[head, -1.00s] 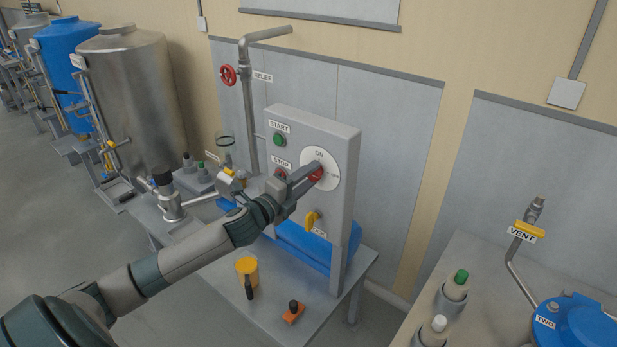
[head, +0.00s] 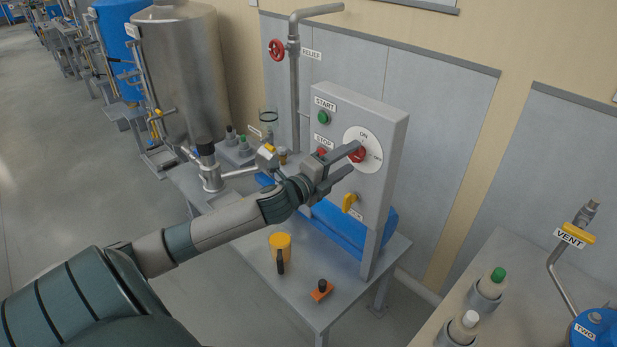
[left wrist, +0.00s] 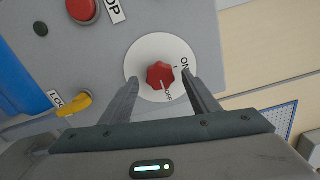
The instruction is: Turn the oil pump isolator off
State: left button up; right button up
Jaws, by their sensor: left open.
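The isolator is a red knob (head: 357,154) on a white dial (head: 372,143) marked ON and OFF, on the front of a grey panel (head: 393,125). In the left wrist view the knob (left wrist: 160,75) has a white mark that points towards the OFF lettering on the dial (left wrist: 140,62). My left gripper (head: 354,159) is open in front of the dial. In the left wrist view its fingertips (left wrist: 161,80) stand apart on either side of the knob, with a gap visible at each side. My right gripper is not in view.
A green START button (head: 323,117), a red STOP button (left wrist: 82,9) and a yellow handle (head: 350,202) are on the same panel. A red relief wheel (head: 277,50) is behind.

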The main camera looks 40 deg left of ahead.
pick_arm(q)
jog(key=s+a+b, duration=0.1)
jog(key=s+b, duration=0.3)
jog(key=s, duration=1.1)
jog(key=shift+s+b, duration=0.35)
jog(key=shift+a, duration=0.1)
